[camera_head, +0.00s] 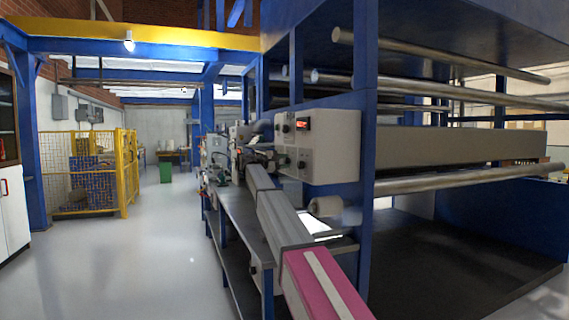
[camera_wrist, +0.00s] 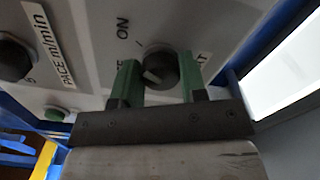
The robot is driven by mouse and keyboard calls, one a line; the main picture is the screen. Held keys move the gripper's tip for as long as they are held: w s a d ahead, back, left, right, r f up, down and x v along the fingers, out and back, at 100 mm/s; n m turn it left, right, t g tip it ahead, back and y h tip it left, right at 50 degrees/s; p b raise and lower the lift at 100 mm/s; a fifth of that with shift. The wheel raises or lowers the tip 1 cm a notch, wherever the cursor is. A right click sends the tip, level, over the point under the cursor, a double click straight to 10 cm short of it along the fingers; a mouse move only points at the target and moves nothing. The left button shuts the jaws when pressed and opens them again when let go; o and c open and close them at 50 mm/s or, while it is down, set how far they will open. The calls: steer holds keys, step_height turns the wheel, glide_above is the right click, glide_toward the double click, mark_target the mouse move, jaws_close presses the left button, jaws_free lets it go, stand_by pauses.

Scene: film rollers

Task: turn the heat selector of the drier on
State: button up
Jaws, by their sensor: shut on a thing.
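In the wrist view a round black selector knob (camera_wrist: 161,64) sits on the grey drier panel (camera_wrist: 90,30). My gripper (camera_wrist: 158,67) has its two green fingers on either side of the knob, shut on it. The knob's pale pointer mark aims to the lower left. The printed word ON stands above and left of the knob. Another printed word is mostly hidden behind the left finger, and a white label at the right is partly covered by the right finger.
A second black knob (camera_wrist: 14,58), labelled PACE m/min, and a green button (camera_wrist: 55,114) lie left of my gripper. A red display (camera_head: 302,125) is on the box. Blue frame posts (camera_head: 367,200) stand beside it. Open floor (camera_head: 130,270) lies left, with a yellow cage (camera_head: 128,170) beyond.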

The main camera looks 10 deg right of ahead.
steer(key=shift+m, duration=0.4)
steer(key=o, duration=0.9)
steer(key=shift+a, duration=0.1)
steer(key=v, duration=1)
steer(key=shift+s+a, duration=0.15)
steer(key=shift+a, duration=0.15)
steer(key=shift+a, duration=0.15)
